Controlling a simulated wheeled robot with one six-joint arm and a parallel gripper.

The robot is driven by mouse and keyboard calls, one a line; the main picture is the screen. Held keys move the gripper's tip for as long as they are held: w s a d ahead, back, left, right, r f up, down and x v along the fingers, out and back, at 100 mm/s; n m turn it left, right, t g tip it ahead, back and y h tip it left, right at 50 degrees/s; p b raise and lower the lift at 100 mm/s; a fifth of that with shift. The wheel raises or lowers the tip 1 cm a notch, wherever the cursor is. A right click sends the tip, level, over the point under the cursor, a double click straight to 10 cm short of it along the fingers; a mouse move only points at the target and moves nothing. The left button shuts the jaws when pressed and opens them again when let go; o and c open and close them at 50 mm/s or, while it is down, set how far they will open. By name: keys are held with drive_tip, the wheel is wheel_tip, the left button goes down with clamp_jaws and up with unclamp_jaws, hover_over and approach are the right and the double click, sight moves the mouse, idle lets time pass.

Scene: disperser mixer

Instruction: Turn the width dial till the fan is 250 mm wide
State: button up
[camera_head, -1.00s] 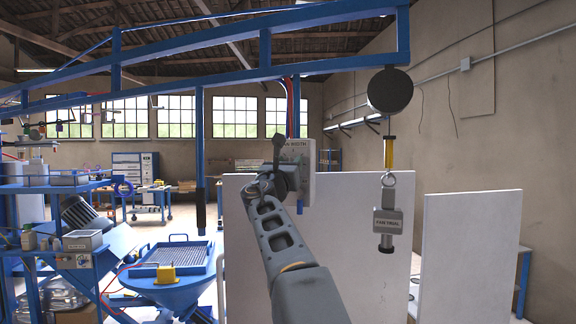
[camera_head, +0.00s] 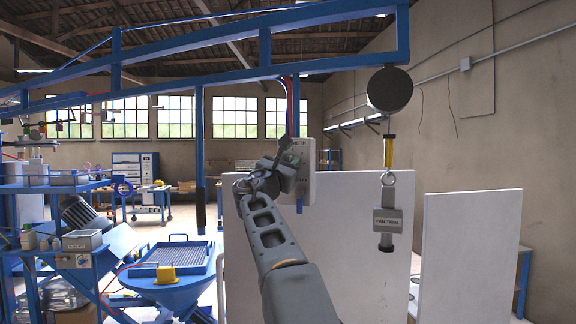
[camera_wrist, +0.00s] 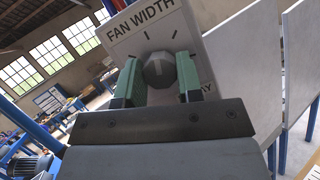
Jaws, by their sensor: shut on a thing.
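The width dial (camera_wrist: 159,70) is a grey faceted knob on a pale panel (camera_wrist: 122,37) lettered "FAN WIDTH", with tick marks around it. In the wrist view my gripper (camera_wrist: 160,76) has its two green-padded fingers on either side of the knob, shut on it. A pale line shows on the knob's face. In the head view the panel (camera_head: 326,152) hangs from the blue frame, and my gripper (camera_head: 289,172) is against it, hiding the dial and most of the lettering. The fan and its width cannot be made out.
A hanging block marked "FAN TRIAL" (camera_head: 387,220) is right of the panel. White boards (camera_head: 365,250) stand behind my arm. A blue hopper with a grid top (camera_head: 178,262) is at the lower left. A blue beam (camera_head: 210,87) crosses overhead.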

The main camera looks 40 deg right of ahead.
drive_tip(key=m+g, duration=0.1)
drive_tip(key=m, duration=0.1)
drive_tip(key=m+g, duration=0.1)
drive_tip(key=m, duration=0.2)
drive_tip(key=shift+w+r+g+p, duration=0.1)
drive_tip(key=shift+g+p, duration=0.2)
drive_tip(key=shift+p, duration=0.1)
drive_tip(key=m+g+p, duration=0.1)
drive_tip(key=m, duration=0.2)
drive_tip(key=m+g+p, duration=0.1)
drive_tip(key=m, duration=0.1)
drive_tip(key=shift+a+r+m, duration=0.1)
drive_tip(key=shift+r+m, duration=0.05)
drive_tip(key=shift+m, duration=0.25)
drive_tip(key=m+g+y+p, duration=0.1)
drive_tip(key=m+p, duration=0.1)
drive_tip(key=m, duration=0.2)
drive_tip(key=shift+m, duration=0.3)
drive_tip(key=shift+m+g+y+p, duration=0.4)
drive_tip(key=shift+m+y+p, duration=0.45)
drive_tip(key=shift+m, duration=0.55)
drive_tip(key=o, duration=0.9)
